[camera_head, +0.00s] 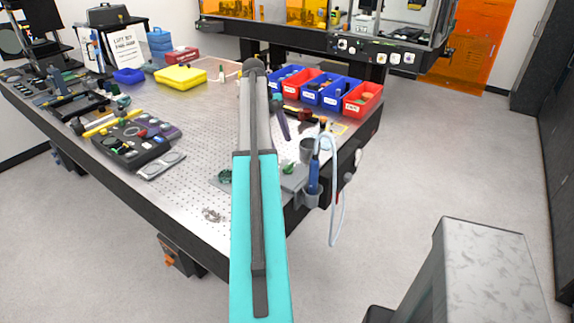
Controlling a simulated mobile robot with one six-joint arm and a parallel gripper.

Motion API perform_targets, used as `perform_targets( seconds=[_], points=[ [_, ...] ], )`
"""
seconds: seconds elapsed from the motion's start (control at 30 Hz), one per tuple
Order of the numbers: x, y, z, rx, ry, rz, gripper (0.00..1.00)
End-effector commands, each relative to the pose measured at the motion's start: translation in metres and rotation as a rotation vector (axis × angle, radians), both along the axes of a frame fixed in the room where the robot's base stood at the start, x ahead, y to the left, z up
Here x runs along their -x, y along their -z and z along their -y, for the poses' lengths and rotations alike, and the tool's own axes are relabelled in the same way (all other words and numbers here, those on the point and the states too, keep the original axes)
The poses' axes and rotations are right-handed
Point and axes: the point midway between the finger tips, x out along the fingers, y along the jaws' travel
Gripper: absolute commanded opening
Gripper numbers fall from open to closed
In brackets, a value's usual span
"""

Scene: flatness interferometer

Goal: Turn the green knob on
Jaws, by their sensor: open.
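A small green knob (290,168) shows just right of my teal arm, on a grey block near the table's right front edge. Another small green part (225,176) shows just left of my arm, partly hidden by it. The picture is too small to tell how either one is turned. My arm runs up the middle of the view and covers part of the table. I cannot make out my gripper or its fingers.
The perforated metal table (205,140) has bare room left of my arm. A dark control panel (135,140) lies at its left. A blue tool in a holder with a pale looped hose (333,190) hangs at the right edge. Red and blue bins (362,98) stand behind.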

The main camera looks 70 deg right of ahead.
Motion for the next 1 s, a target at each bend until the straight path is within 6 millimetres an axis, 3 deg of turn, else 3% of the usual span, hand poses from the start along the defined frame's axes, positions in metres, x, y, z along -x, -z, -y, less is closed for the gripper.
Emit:
perform_targets(
  seconds=[1.0],
  points=[
    [0.033,0.079,-0.008,-0.001,0.003,-0.001,0.62]
  ],
)
